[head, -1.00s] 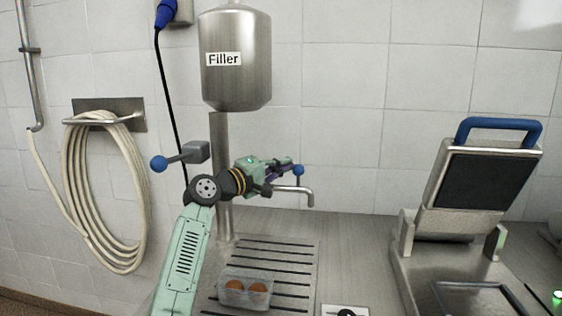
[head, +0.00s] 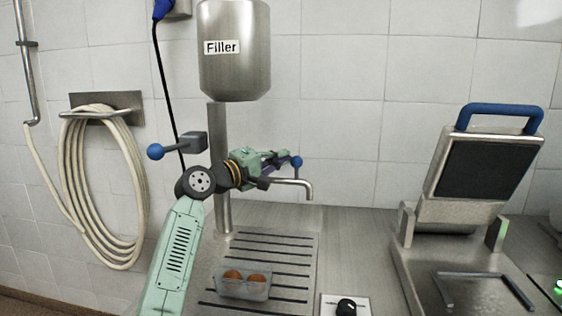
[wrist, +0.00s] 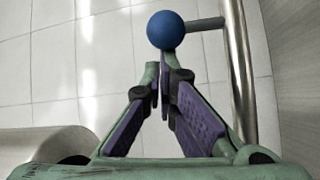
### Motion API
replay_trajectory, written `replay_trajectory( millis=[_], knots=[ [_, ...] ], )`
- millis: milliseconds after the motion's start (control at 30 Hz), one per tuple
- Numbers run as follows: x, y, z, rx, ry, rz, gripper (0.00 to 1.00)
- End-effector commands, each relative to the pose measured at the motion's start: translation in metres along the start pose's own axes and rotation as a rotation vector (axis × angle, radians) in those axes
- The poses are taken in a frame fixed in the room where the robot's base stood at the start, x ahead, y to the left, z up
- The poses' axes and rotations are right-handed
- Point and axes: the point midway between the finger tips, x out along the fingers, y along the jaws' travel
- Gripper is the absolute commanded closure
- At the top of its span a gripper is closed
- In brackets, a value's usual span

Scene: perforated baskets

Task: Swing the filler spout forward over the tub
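The filler (head: 236,70) is a steel tank on a post at the back. Its spout (head: 290,181) is a bent steel pipe that points to the right with its tip turned down. A blue ball knob (head: 296,161) stands on the spout; in the wrist view the knob (wrist: 166,29) sits on a short rod beside the pipe. My gripper (wrist: 159,75) has its fingertips brought together, with nothing seen between them, at the near edge of the knob. I cannot tell whether they touch it. The clear tub (head: 243,287) with brownish round items stands on the slotted drip tray below.
Another blue-ended lever (head: 172,149) sticks out left of the post. A press with a blue handle (head: 500,113) stands at the right. A black knob (head: 346,306) is at the front. A coiled hose (head: 103,185) hangs at the left.

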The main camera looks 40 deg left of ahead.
Motion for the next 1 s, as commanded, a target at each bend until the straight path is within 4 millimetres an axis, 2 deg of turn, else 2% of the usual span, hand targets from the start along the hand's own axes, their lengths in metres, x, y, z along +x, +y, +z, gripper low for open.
replay_trajectory(
  millis=[233, 400, 500, 800, 1000],
  knots=[
    [-0.023, -0.002, 0.014, 0.005, -0.001, 0.001, 1.00],
    [-0.047, 0.002, 0.022, -0.009, -0.143, 0.028, 1.00],
    [-0.063, 0.003, 0.027, -0.005, -0.137, 0.025, 1.00],
    [-0.107, 0.009, 0.028, -0.008, -0.134, 0.025, 1.00],
    [-0.126, 0.012, 0.025, -0.009, -0.136, 0.025, 1.00]
  ],
)
